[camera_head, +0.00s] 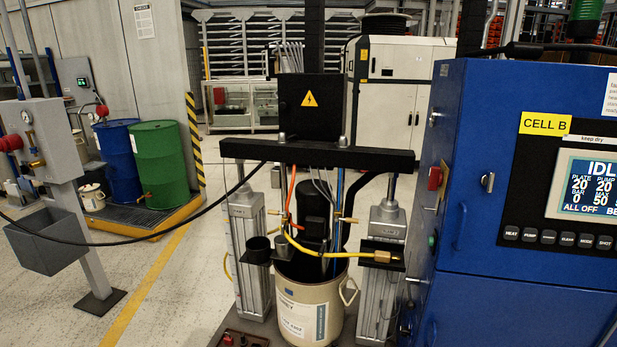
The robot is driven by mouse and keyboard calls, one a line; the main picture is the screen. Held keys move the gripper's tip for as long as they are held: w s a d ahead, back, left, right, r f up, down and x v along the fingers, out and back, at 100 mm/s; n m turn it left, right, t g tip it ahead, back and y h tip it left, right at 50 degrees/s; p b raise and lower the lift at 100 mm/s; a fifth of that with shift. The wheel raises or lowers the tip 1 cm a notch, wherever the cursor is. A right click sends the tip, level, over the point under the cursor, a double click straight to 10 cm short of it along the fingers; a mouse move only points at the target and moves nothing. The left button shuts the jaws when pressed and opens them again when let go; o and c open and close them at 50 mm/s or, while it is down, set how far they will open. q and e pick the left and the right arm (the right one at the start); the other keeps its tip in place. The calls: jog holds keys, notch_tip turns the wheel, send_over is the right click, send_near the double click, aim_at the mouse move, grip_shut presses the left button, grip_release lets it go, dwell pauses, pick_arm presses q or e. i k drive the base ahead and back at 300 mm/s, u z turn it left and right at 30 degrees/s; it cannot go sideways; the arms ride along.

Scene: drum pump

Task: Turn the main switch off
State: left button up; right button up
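A blue control cabinet (505,120) stands at the right with a lit screen (590,187) and a row of buttons under it. On the cabinet's left side is a small red switch (435,178), seen nearly edge-on, so its setting cannot be read. It may be the main switch, but no label on it is legible. A green button (432,241) sits below it. The screen shows "ALL OFF" among its text. Neither of my grippers is in view.
The drum pump's black crossbeam (320,155) stands left of the cabinet over a cream drum (312,305). A black hose (130,243) hangs across the left. A grey post box (45,140) with a red knob (10,143) stands at far left. Floor between is clear.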

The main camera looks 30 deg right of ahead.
aim_at(436, 176)
jog(key=z, duration=1.1)
jog(key=i, duration=1.1)
jog(key=z, duration=2.35)
jog(key=k, duration=1.15)
jog(key=u, duration=1.35)
